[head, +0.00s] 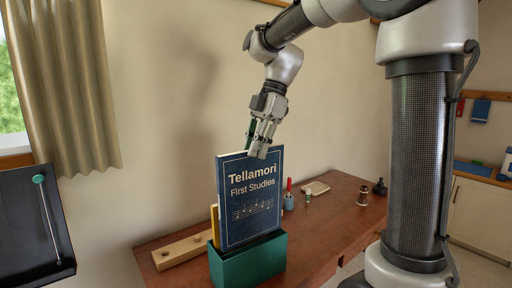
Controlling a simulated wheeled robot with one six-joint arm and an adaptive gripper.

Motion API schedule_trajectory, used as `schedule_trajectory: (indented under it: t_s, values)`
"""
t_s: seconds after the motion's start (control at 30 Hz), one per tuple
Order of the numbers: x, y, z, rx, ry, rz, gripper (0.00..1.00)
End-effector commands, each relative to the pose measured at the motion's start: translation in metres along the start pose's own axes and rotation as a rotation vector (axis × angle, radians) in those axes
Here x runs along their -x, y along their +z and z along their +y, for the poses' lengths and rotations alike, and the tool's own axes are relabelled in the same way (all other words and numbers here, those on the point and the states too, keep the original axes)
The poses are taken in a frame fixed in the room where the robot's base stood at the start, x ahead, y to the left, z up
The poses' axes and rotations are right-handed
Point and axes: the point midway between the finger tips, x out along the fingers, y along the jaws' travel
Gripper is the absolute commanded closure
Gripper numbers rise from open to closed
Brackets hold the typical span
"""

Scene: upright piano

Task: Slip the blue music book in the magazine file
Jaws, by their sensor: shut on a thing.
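The blue music book (249,205), titled "Tellamori First Studies", stands upright in the head view. My gripper (262,152) is shut on its top edge, right of the middle. The green magazine file (250,262) stands on the brown table at the near edge. The book's lower end is hidden behind the file's front wall, so it appears to be inside the file's opening. I cannot see whether it touches the file's bottom. A yellow book (214,226) shows at the left beside the blue book, mostly hidden.
A wooden block with holes (182,252) lies left of the file on the table (335,222). Behind are a blue-grey cup with a red-handled tool (289,200), a pale block (315,188) and small spools (362,196). A dark tray (35,230) is at far left.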

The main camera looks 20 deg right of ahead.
Motion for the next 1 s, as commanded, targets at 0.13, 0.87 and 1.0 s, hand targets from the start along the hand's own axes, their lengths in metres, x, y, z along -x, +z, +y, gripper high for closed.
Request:
schedule_trajectory:
  t_s: [0.13,0.87,1.0]
  values:
    - [0.0,0.0,0.0,0.0,0.001,0.0,1.0]
    - [-0.021,0.009,0.0,0.0,0.0,0.0,1.0]
    - [-0.027,0.011,0.0,0.0,-0.001,0.0,1.0]
